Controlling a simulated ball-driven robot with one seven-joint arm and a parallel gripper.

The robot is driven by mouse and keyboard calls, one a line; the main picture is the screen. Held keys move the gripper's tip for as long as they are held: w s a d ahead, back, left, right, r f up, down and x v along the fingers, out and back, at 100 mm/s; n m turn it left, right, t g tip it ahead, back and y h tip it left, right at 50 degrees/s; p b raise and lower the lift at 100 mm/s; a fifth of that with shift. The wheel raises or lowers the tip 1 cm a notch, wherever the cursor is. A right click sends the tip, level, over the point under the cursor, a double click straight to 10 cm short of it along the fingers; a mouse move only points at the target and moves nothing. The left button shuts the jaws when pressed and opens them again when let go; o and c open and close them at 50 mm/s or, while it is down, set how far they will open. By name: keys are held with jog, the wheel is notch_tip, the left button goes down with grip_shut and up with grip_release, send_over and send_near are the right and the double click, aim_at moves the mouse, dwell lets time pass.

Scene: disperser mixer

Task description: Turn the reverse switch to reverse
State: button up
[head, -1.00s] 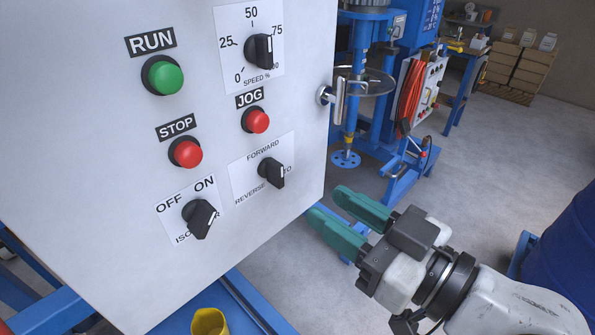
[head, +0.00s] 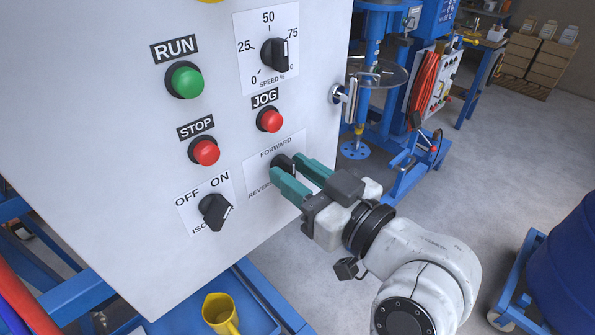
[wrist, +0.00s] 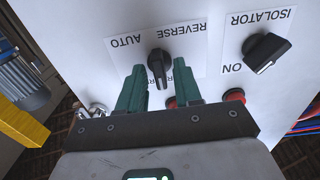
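The reverse switch is a black rotary knob (head: 283,162) on a white plate low on the grey control panel (head: 110,130). It also shows in the wrist view (wrist: 158,64), upside down, with REVERSE and AUTO lettered above it. The knob's white-marked end there points down, toward the partly hidden FORWARD label. My gripper (head: 289,168) is open, its two green fingers near the panel, one on each side of the knob. In the wrist view my gripper (wrist: 160,72) has a gap on both sides of the knob, and no contact shows.
The black isolator switch (head: 215,211), red STOP button (head: 205,151), green RUN button (head: 185,81), red JOG button (head: 270,120) and speed knob (head: 275,54) surround it. A yellow cup (head: 220,315) stands below. A blue drum (head: 565,265) is at right.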

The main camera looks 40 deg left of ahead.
grip_shut()
jog(key=shift+f+n+b, duration=0.1)
jog(key=shift+n+b, duration=0.2)
jog(key=shift+b, duration=0.3)
jog(key=n+b, duration=0.1)
jog(key=b, duration=0.2)
jog(key=shift+f+n, duration=0.2)
jog(key=shift+n, duration=0.2)
jog(key=n+b, duration=0.4)
jog(key=b, duration=0.2)
jog(key=n+b, duration=0.5)
jog(key=b, duration=0.2)
jog(key=shift+s+r, duration=0.15)
jog(key=shift+n+b, duration=0.3)
jog(key=shift+n, duration=0.2)
